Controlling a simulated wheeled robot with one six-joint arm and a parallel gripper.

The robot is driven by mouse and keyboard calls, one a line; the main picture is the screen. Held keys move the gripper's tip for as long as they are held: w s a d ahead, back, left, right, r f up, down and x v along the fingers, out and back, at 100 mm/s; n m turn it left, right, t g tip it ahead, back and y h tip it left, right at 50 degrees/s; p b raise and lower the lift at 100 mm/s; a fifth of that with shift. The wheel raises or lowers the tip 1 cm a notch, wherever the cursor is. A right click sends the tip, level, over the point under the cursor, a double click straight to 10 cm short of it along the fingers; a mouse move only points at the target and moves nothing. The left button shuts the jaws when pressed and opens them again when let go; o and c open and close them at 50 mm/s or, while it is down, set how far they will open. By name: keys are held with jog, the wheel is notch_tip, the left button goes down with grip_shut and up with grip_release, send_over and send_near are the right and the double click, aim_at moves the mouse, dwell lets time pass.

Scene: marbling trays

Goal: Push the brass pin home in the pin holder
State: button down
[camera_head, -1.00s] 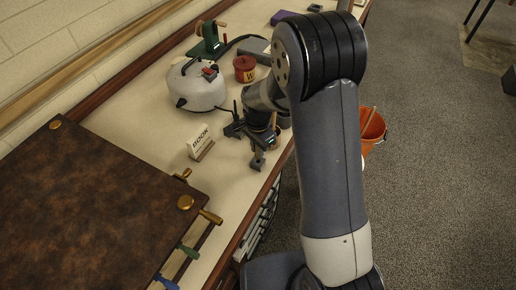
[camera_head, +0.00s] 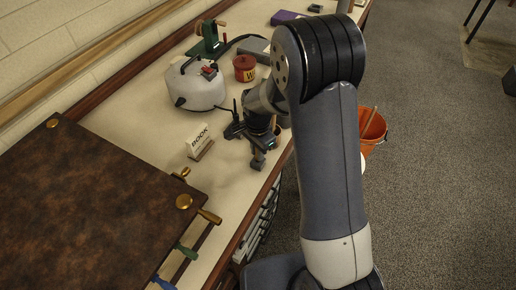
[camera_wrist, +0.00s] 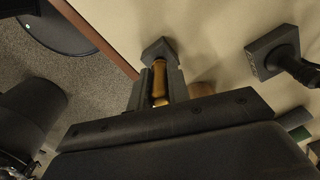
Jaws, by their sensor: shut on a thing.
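A brass pin (camera_wrist: 159,82) stands between the fingers of my gripper (camera_wrist: 157,88) in the wrist view. The gripper is shut on it. A dark grey block (camera_wrist: 158,48), which looks like the pin holder, lies just beyond the pin's far end. How deep the pin sits in it cannot be told. In the head view a small grey block (camera_head: 258,161) stands near the table's front edge, just below my gripper; the pin cannot be made out there.
A dark stand (camera_wrist: 272,54) is to the right in the wrist view. In the head view a "BOOK" card (camera_head: 200,140), a white kettle-like device (camera_head: 196,88) and a red pot (camera_head: 244,68) stand near. A brown board (camera_head: 85,215) fills the left. An orange bucket (camera_head: 372,130) is off the table.

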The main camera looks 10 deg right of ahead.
jog(key=shift+f+b, duration=0.5)
jog(key=shift+f, duration=0.2)
jog(key=c, duration=1.3)
grip_release()
jog(key=shift+o, duration=0.2)
notch_tip(320, 180, up, 11)
jog(key=shift+f+b, duration=0.1)
jog(key=shift+b, duration=0.2)
